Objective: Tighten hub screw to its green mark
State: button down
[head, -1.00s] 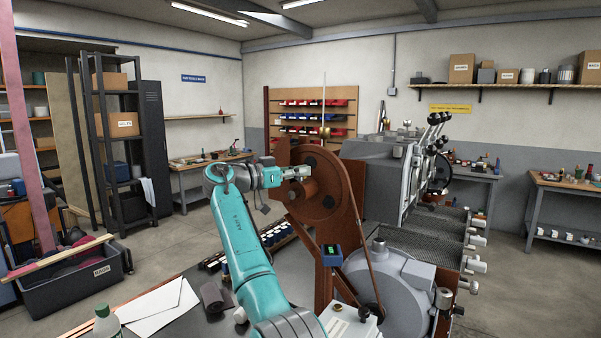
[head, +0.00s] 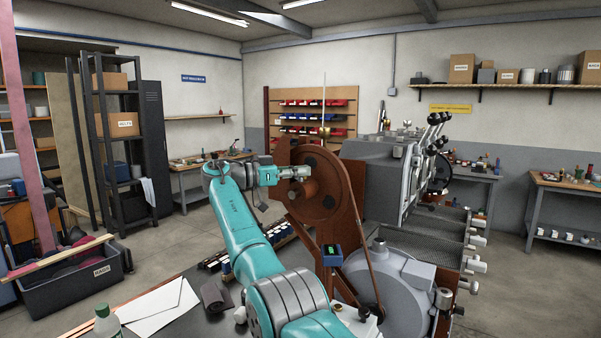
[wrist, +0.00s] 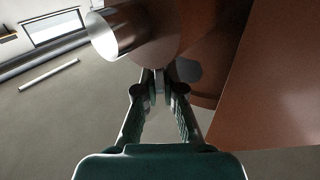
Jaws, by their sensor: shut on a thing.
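My gripper (head: 302,172) is at the hub (head: 304,190) of the large brown wheel (head: 325,205). In the wrist view my gripper's fingers (wrist: 160,84) are closed together right against the brown hub (wrist: 150,50), on a small grey piece that appears to be the hub screw (wrist: 159,80). The fingers hide most of the screw. A shiny shaft end (wrist: 112,34) sticks out of the hub, up and left of the fingers. I cannot make out the green mark in either view.
A brown wall (wrist: 265,80) rises close on the right in the wrist view. The belt (head: 363,240) runs down beside the wheel to a grey blower housing (head: 385,280). A small dark display box (head: 332,255) sits below the wheel.

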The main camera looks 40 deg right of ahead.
jog(key=shift+f, duration=0.15)
jog(key=c, duration=1.3)
grip_release()
jog(key=shift+n+t+h, duration=0.3)
jog(key=shift+n+t, duration=0.4)
jog(key=shift+t, duration=0.5)
